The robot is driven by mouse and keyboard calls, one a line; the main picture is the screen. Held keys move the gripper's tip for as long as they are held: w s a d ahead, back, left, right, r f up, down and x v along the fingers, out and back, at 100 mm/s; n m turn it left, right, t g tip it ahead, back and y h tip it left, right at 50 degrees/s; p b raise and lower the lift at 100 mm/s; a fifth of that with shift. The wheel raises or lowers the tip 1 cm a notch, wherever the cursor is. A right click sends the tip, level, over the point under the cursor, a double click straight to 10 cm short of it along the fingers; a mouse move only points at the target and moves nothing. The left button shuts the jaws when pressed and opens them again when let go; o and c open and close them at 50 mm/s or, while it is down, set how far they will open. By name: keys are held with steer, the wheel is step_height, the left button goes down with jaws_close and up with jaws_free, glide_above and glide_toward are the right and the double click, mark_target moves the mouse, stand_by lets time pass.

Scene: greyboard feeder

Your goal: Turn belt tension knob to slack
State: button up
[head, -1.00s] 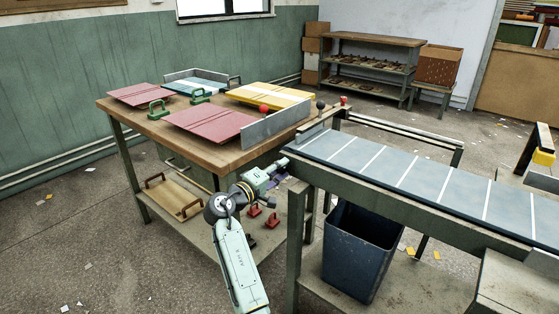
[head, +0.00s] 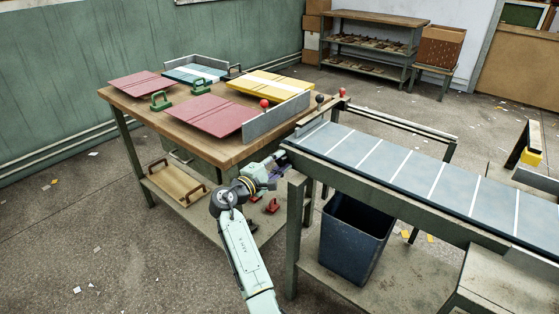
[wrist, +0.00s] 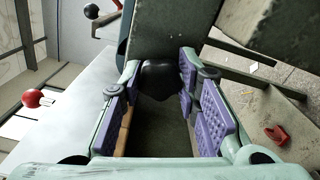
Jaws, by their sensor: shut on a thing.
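A black rounded knob (wrist: 160,78) sits between the purple-padded fingers of my gripper (wrist: 158,95) in the wrist view. The fingers are shut on it, with pads on both sides. The knob is beside a grey-green metal part of the conveyor frame. In the head view my gripper (head: 281,160) is at the left end of the conveyor belt (head: 402,175), low beside the wooden worktable. The knob is hidden there by the gripper and arm. Which way the knob is turned cannot be told.
The worktable (head: 190,140) carries red, yellow and blue boards and a grey upright plate (head: 276,117). Red (head: 343,92) and black (head: 320,98) ball knobs stand near the belt's end. A dark bin (head: 355,235) is under the conveyor. Small red handles (head: 272,206) lie on the lower shelf.

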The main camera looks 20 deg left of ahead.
stand_by(0.3)
steer(key=o, duration=1.2)
steer(key=shift+c, duration=0.2)
steer(key=shift+s, duration=0.1)
steer(key=v, duration=1.1)
steer(key=shift+s+a, duration=0.15)
steer(key=shift+s, duration=0.25)
